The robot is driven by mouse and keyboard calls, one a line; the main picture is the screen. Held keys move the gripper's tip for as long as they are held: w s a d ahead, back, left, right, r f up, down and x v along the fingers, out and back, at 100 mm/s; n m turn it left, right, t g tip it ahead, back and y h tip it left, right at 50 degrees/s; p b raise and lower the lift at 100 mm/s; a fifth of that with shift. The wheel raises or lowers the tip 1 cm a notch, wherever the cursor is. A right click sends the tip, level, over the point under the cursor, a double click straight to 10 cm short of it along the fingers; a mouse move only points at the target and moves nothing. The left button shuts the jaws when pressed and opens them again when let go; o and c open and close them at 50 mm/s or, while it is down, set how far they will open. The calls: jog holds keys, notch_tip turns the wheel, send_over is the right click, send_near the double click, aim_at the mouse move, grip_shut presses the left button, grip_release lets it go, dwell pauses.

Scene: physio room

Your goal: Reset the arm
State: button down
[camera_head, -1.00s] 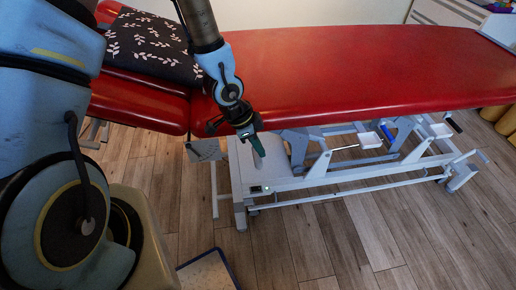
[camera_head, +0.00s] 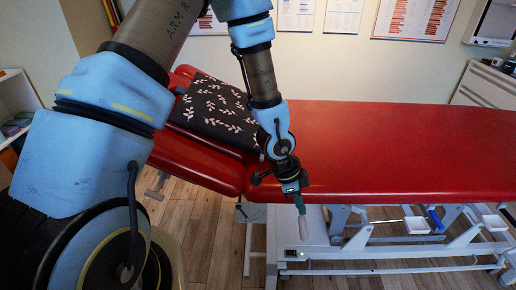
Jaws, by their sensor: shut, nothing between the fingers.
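My gripper (camera_head: 300,205) hangs at the end of my blue and grey arm, pointing down, in front of the near edge of the red treatment table (camera_head: 400,150). Its fingers are shut with nothing between them. The tips show against the table's white frame (camera_head: 345,255). My arm rises from the lower left, goes up out of the top of the view and comes back down to the gripper.
A dark pillow with white leaves (camera_head: 212,108) lies on the table's left part, behind my forearm. A white shelf (camera_head: 15,90) stands at the far left. A white cabinet (camera_head: 485,85) stands at the back right. Wooden floor (camera_head: 195,240) shows below.

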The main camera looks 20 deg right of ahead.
jog(key=w+a+r+n+t+y, duration=0.1)
jog(key=w+a+r+n+t, duration=0.1)
jog(key=w+a+r+n, duration=0.4)
jog(key=w+a+r+n+t+y, duration=0.1)
jog(key=w+a+r+n, duration=0.25)
jog(key=w+a, duration=0.45)
jog(key=s+a+r+n, duration=0.1)
jog(key=a+r+n, duration=0.2)
jog(key=a, duration=0.3)
jog(key=a+r+n+y, duration=0.1)
jog(key=a+r+n, duration=0.3)
jog(key=a, duration=0.3)
jog(key=s+a+r+n, duration=0.1)
jog(key=a+r+n, duration=0.3)
jog(key=a, duration=0.3)
jog(key=shift+s+r+n, duration=0.15)
jog(key=shift+s+n, duration=0.15)
jog(key=shift+n, duration=0.25)
